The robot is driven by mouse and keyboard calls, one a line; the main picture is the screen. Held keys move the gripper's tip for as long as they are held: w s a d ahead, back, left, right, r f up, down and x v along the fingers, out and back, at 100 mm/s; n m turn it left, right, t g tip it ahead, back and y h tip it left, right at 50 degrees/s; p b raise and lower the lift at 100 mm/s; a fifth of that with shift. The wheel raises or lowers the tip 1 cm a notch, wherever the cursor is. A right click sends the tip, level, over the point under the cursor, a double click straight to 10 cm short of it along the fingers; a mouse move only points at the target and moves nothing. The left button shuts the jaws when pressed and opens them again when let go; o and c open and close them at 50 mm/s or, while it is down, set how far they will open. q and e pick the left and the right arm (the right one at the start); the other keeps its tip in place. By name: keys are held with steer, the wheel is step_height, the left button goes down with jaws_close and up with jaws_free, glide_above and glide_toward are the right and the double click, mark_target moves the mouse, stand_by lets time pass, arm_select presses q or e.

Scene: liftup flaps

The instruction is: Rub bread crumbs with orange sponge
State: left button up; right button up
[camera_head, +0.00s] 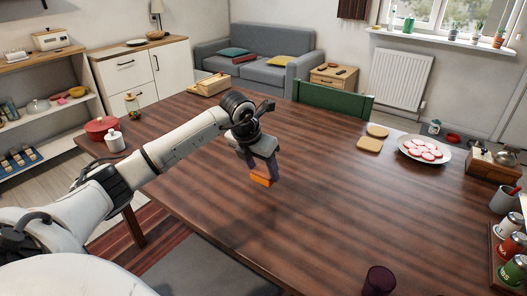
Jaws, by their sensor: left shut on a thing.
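My left gripper (261,173) reaches in from the left over the middle of the wooden table (210,200). It points down and is shut on the orange sponge (261,181), which shows below the fingertips. I cannot tell whether the sponge touches the tabletop or is a little above it. Two slices of bread (370,145) lie at the back right of the table, apart from the gripper. No crumbs can be made out at this size. My right gripper is not in view.
A white plate with pinkish round slices (424,149) stands right of the bread. A red pot (101,127) and white jar (114,141) stand at the left edge. A dark purple cup (379,281) is at the front. The table's centre is clear.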

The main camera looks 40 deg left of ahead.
arm_select(q)
steer(key=shift+r+p, duration=1.25)
steer(key=shift+r, duration=0.8)
